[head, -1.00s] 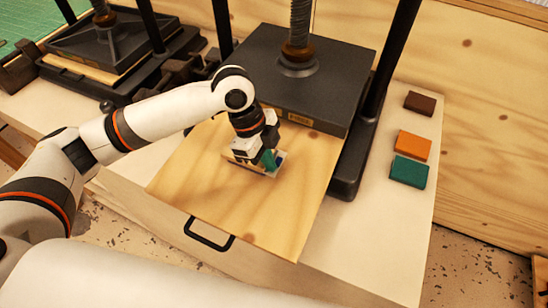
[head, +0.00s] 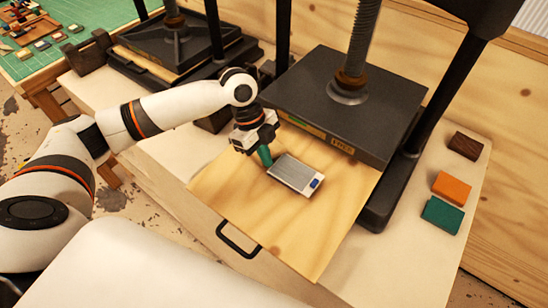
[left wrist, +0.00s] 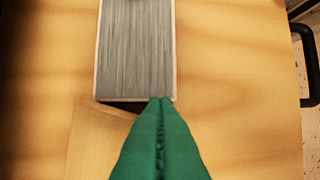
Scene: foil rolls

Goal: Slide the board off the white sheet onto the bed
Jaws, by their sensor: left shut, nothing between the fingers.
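A flat grey board (head: 296,173) with a thin whitish rim lies on the pale wooden bed (head: 300,230) in front of the press. A small blue patch (head: 315,183) shows at its right end. In the left wrist view, the grey board (left wrist: 136,50) runs up out of the frame over the wooden bed (left wrist: 240,90). I cannot tell the white sheet apart from that pale rim. My left gripper (head: 266,156) has green fingers, shut and empty, at the board's left end. Its fingertips (left wrist: 161,100) overlap the board's near edge; contact is unclear. My right gripper is not in view.
The dark press plate (head: 345,105) hangs over the bed's back, with black posts beside it. A black handle (head: 238,240) is at the bed's front. Brown (head: 465,145), orange (head: 452,188) and green (head: 442,215) blocks lie right. The bed's front half is clear.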

